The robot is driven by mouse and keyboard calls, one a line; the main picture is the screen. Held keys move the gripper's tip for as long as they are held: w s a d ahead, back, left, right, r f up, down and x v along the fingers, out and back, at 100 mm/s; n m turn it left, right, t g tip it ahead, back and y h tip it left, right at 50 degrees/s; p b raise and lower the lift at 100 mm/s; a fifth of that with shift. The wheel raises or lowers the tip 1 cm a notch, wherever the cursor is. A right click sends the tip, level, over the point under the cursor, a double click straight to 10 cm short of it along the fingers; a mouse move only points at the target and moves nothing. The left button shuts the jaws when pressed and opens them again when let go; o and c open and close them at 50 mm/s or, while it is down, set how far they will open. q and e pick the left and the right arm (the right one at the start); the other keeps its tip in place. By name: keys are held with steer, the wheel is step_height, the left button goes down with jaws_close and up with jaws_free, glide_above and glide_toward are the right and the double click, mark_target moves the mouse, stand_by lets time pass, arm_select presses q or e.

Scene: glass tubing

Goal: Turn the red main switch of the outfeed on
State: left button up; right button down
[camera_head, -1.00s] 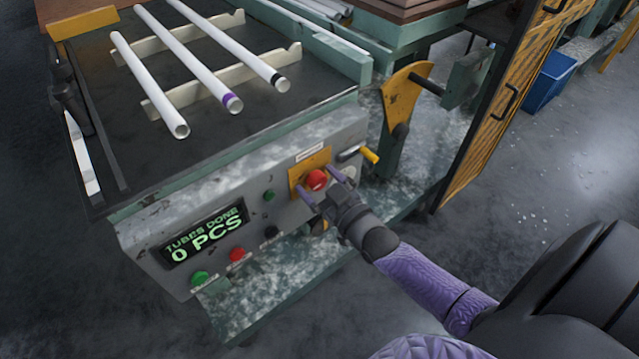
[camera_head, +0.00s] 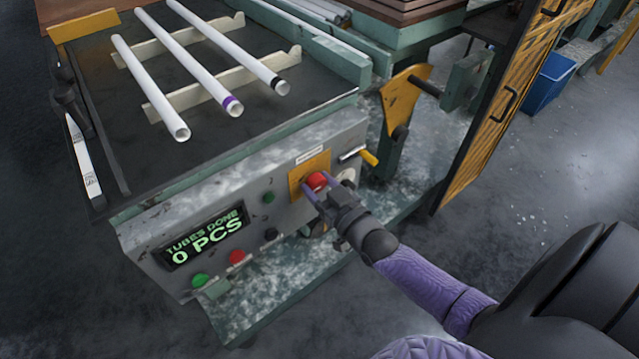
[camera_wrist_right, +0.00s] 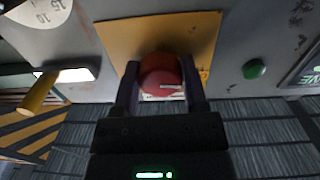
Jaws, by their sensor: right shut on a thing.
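The red main switch (camera_head: 317,180) is a round red knob on a yellow plate (camera_head: 297,186) at the right of the outfeed's grey front panel. It also shows in the right wrist view (camera_wrist_right: 161,75), with a pale line across its face. My right gripper (camera_head: 316,187) is at the knob, its two fingers on either side of it. In the right wrist view, the right gripper (camera_wrist_right: 160,85) is shut on the knob. My left gripper is not in view.
A display (camera_head: 203,236) reads "TUBES DONE 0 PCS". Green (camera_head: 200,280) and red (camera_head: 237,257) buttons sit beside it. A yellow-handled lever (camera_head: 369,157) is right of the knob. Three white tubes (camera_head: 190,60) lie on racks above. A yellow mesh gate (camera_head: 500,110) stands right.

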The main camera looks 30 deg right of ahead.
steer(key=m, duration=0.4)
steer(key=shift+p, duration=0.4)
steer(key=m, duration=0.5)
steer(key=shift+a+m, duration=0.1)
steer(key=shift+m, duration=0.2)
steer(key=m, duration=0.4)
steer(key=shift+m, duration=0.3)
steer(key=shift+m+b, duration=0.3)
steer(key=shift+m, duration=0.5)
steer(key=shift+y, duration=0.3)
steer(key=shift+m, duration=0.3)
steer(key=shift+c, duration=0.7)
jaws_free()
steer(key=shift+r, duration=0.1)
steer(key=shift+s, duration=0.1)
